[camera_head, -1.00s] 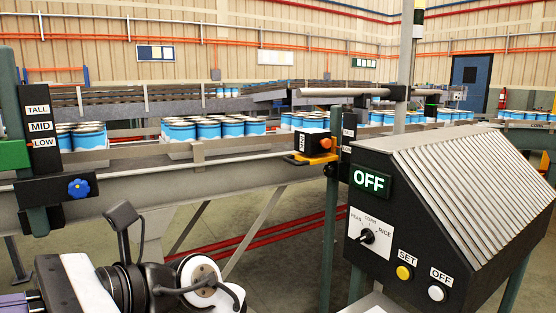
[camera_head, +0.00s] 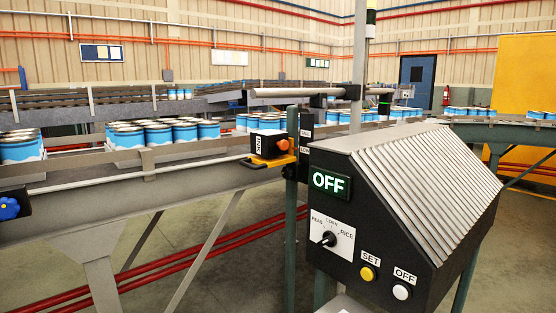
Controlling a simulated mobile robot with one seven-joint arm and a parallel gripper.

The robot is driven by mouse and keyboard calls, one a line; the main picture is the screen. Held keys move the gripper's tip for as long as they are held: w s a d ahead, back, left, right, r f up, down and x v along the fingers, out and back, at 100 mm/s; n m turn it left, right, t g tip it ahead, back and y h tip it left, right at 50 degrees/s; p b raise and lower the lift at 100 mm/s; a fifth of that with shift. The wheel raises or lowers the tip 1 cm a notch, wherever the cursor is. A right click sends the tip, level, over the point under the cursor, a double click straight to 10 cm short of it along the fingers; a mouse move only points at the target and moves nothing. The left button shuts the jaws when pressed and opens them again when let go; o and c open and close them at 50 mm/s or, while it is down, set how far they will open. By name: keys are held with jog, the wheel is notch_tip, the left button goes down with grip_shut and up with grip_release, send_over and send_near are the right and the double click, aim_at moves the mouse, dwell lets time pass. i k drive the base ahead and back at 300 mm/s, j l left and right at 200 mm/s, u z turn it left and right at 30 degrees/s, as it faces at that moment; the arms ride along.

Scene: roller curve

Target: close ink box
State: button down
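The ink box (camera_head: 269,143) is a small black box with a white "INK" label and an orange knob on its right side. It sits on a yellow bracket (camera_head: 268,162) at the conveyor's front rail, left of a dark post. A dark handle sticks out at the bracket's left end. Whether the box is open or closed is too small to tell. My gripper is not in view.
A black control box (camera_head: 400,220) with a lit "OFF" display, a dial and two buttons stands in the right foreground. The conveyor (camera_head: 110,205) carries blue-and-white cans (camera_head: 150,134). A blue knob (camera_head: 9,208) is at the left edge. Floor shows below the conveyor.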

aim_at(269, 144)
jog(key=i+j, duration=0.45)
jog(key=i, duration=0.2)
jog(key=i+j, duration=0.45)
jog(key=i, duration=0.2)
jog(key=i+l, duration=0.1)
